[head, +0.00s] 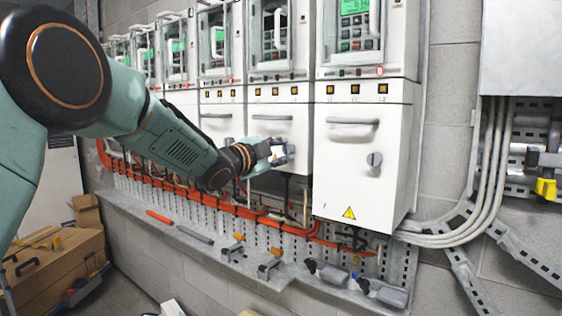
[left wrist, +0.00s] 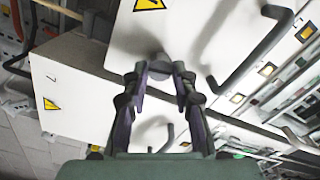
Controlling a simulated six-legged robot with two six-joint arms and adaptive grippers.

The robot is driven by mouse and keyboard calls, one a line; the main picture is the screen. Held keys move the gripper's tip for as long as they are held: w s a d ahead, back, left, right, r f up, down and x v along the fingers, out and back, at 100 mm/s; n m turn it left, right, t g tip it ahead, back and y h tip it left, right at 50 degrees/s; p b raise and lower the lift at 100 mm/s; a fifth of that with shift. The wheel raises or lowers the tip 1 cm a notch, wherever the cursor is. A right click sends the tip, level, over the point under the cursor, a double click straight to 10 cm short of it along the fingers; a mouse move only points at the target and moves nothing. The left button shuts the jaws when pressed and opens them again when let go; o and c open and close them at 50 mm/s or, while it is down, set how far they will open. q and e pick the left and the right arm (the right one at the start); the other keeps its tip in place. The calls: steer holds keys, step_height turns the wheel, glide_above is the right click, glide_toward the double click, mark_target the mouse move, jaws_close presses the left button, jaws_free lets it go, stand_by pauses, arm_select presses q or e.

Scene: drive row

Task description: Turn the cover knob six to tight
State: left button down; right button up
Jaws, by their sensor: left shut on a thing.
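In the head view my left gripper (head: 280,153) is at the front of the second white cover from the right (head: 296,127), at its knob. That cover sits just left of the rightmost cover (head: 345,175), which shows its own grey knob (head: 375,160). In the left wrist view my left gripper (left wrist: 160,75) has its two fingers closed on a round grey knob (left wrist: 158,62); the fingers hide part of it. A neighbouring cover (left wrist: 70,85) there bears a mark like a 7. I cannot read a number on the held knob's cover. My right gripper is in neither view.
Grey bar handles (head: 352,121) stick out of the covers above the knobs. Orange cables (head: 240,210) run below. A narrow ledge (head: 160,222) holds several tools. Grey conduits (head: 490,170) and a yellow object (head: 546,188) are at the right. A cardboard box (head: 55,265) stands lower left.

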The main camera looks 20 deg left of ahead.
arm_select(q)
steer(key=shift+r+m+b, duration=0.2)
steer(key=shift+m+b, duration=0.6)
steer(key=shift+m, duration=0.3)
steer(key=c, duration=1.5)
jaws_free()
steer(key=o, duration=0.4)
steer(key=shift+w+f, duration=0.2)
steer(key=shift+w, duration=0.05)
steer(key=shift+o, duration=0.2)
steer(key=shift+s, duration=0.1)
steer(key=shift+s, duration=0.15)
steer(key=v, duration=1.1)
steer(key=shift+s+a, duration=0.15)
steer(key=shift+s, duration=0.25)
steer(key=shift+r, duration=0.1)
